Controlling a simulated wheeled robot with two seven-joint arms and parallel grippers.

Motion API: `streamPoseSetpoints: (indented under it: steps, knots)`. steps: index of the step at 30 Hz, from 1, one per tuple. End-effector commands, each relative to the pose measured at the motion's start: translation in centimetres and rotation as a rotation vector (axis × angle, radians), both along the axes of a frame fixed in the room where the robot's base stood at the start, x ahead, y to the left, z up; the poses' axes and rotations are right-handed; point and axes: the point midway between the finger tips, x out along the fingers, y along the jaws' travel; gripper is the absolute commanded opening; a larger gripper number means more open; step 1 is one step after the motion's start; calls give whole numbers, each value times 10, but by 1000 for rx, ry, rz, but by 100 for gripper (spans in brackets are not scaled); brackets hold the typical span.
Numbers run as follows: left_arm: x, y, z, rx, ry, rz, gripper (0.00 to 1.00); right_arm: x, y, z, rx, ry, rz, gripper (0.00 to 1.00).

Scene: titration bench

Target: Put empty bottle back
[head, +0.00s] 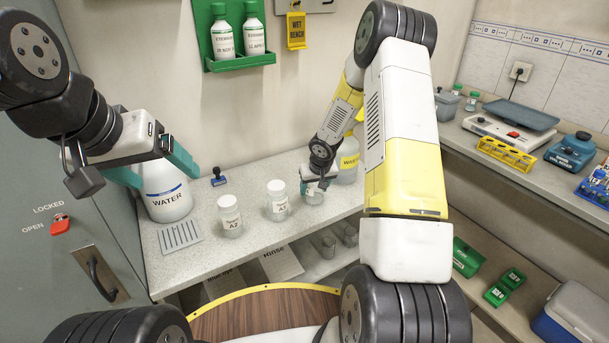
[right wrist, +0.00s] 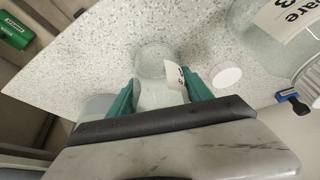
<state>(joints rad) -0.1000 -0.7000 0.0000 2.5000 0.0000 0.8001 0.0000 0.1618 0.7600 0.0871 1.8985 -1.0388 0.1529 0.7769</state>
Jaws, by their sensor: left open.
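A clear bottle (head: 314,196) with a white label is at the bench's front right, beside the capped bottle A3 (head: 278,203). My right gripper (head: 318,183) is around it from above, and the arm hides part of it. In the right wrist view, the teal fingers (right wrist: 158,84) flank the clear bottle (right wrist: 157,63), which fills the space between them and looks empty. I cannot tell whether its base touches the bench. A second capped bottle, A2 (head: 230,218), stands to the left.
A white disc (right wrist: 228,77) shows near the gripped bottle. Glassware stands on the lower shelf (head: 326,243).

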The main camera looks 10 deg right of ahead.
Motion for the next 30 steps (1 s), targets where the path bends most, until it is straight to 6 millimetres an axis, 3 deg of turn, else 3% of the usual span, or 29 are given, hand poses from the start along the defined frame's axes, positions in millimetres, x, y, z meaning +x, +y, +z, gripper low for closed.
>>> streamPoseSetpoints:
  steps: [1, 3, 14, 30]
  knots:
    - [0, 0, 0, 0, 0, 0, 82, 0, 0, 0, 0, 0, 0, 69]
    - [0, 0, 0, 0, 0, 0, 82, 0, 0, 0, 0, 0, 0, 79]
    - [0, 0, 0, 0, 0, 0, 82, 0, -1, 3, -1, 0, -1, 79]
    - [0, 0, 0, 0, 0, 0, 82, -38, -5, 96, -1, -2, -4, 79]
